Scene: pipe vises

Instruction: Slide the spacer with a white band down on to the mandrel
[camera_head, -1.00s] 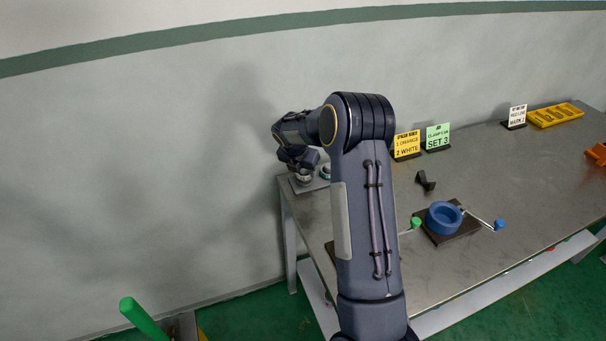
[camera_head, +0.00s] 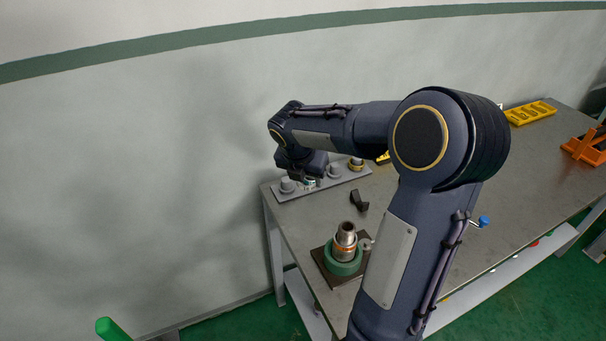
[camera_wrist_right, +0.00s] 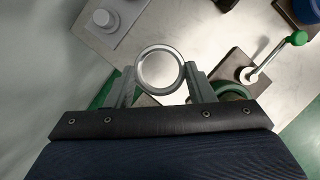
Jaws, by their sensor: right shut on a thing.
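My right gripper (camera_head: 309,178) is at the far left end of the table, above the grey rack. In the right wrist view its fingers (camera_wrist_right: 161,88) are shut on a metal ring, the spacer (camera_wrist_right: 160,68), seen end-on. Only a small pale part of it shows in the head view, so its band is not clear. The mandrel (camera_head: 347,229) stands upright in a green vise (camera_head: 344,268), with an orange-banded ring around its lower part. The held spacer is apart from the mandrel. The left gripper is out of view.
The grey rack (camera_head: 320,183) carries pegs, and a banded ring (camera_head: 356,164) sits at its right end. A small black piece (camera_head: 359,201) lies between rack and vise. A yellow tray (camera_head: 530,112) and an orange stand (camera_head: 583,147) are at the right. My right arm hides the middle.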

